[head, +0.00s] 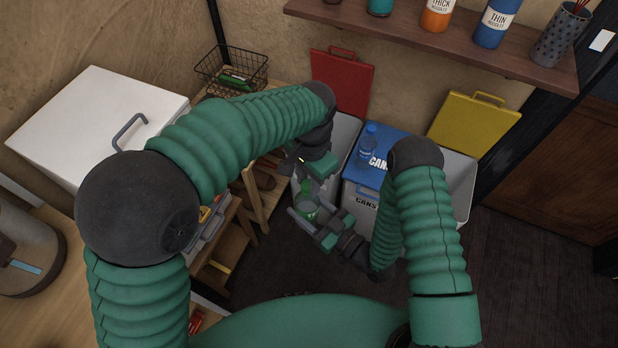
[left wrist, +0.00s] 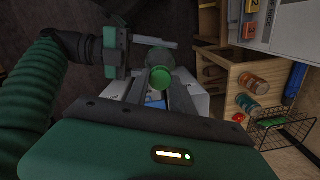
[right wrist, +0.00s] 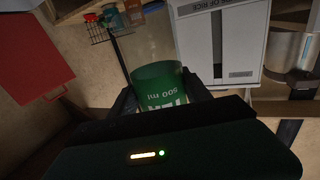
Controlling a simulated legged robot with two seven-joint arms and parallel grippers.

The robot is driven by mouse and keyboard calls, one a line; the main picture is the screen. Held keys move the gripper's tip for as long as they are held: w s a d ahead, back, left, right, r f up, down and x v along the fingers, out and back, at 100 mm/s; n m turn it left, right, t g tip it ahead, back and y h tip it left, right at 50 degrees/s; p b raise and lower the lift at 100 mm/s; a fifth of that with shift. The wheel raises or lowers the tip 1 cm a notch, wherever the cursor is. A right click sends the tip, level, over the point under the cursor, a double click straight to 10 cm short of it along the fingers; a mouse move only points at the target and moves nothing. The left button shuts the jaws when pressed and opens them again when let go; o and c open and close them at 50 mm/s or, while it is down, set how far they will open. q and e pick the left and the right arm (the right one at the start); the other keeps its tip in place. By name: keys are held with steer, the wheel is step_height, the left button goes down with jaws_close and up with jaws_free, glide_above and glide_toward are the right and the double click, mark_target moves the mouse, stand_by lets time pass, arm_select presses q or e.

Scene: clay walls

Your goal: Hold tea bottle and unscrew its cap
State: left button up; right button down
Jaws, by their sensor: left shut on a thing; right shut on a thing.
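The green tea bottle (head: 307,208) is held between my two grippers, in front of the bins. My right gripper (head: 312,212) is shut around its body; in the right wrist view the green label (right wrist: 162,90) reads "500 ml" upside down between the fingers. My left gripper (head: 305,184) is shut at the bottle's top end. In the left wrist view the round green cap (left wrist: 160,79) shows between the left fingers, with the bottle beyond it. Whether the cap has turned on the neck cannot be told.
A wooden shelf (head: 440,42) with containers is above. A wire basket (head: 232,70) is at left.

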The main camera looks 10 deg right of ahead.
arm_select(q)
jaws_close()
steer(key=n, duration=0.2)
steer(key=shift+n, duration=0.3)
steer(key=shift+r, duration=0.15)
steer(key=shift+s+r, duration=0.1)
steer(key=shift+r, duration=0.9)
